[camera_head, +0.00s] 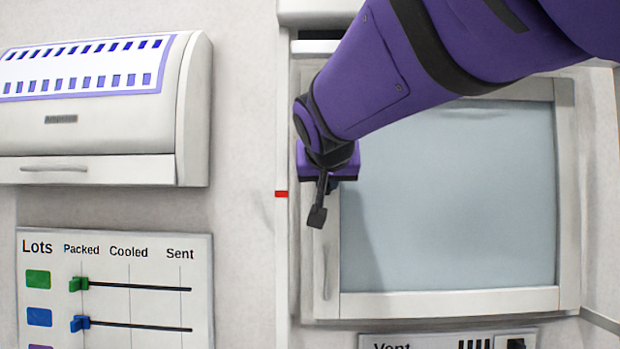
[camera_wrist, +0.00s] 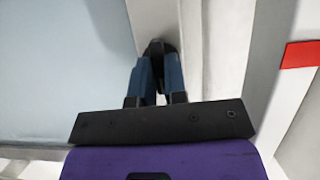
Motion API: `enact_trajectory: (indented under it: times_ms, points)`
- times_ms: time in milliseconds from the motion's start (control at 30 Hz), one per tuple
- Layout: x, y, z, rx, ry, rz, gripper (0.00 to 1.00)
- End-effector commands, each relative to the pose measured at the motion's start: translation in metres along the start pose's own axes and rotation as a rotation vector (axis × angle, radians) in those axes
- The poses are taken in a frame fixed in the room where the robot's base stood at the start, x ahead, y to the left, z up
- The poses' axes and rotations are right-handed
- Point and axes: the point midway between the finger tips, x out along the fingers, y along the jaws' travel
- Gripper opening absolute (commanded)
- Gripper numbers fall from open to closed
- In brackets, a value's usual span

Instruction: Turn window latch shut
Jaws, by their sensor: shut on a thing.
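The window (camera_head: 450,200) has a pale blue pane in a white frame, and its sash looks closed. My gripper (camera_wrist: 158,72) is at the left side of the frame, level with the upper middle of the pane. Its two blue fingers close on the latch, whose dark end (camera_wrist: 158,46) shows between and just past the fingertips in the wrist view.
A red mark (camera_head: 281,194) is on the post left of the window; it also shows in the wrist view (camera_wrist: 302,54). A white handle (camera_head: 325,265) is lower on the frame. A Lots board (camera_head: 112,300) and a white cabinet (camera_head: 100,125) are at left. A Vent panel (camera_head: 430,341) is below.

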Motion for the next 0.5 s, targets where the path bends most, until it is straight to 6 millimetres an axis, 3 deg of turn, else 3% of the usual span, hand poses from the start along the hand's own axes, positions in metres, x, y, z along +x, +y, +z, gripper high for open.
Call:
enact_trajectory:
  times_ms: [100,133,200,233,500]
  points:
    - [0.0003,0.0003,0.0009,-0.002,-0.002,0.001,0.0]
    - [0.0003,0.0003,0.0008,-0.002,-0.002,0.001,0.2]
    - [0.0002,0.0002,0.0007,-0.001,-0.002,0.001,0.36]
    - [0.0002,0.0002,0.0006,-0.001,-0.001,0.001,0.38]
    - [-0.0006,-0.0001,0.0002,0.0,0.0,0.0,0.38]
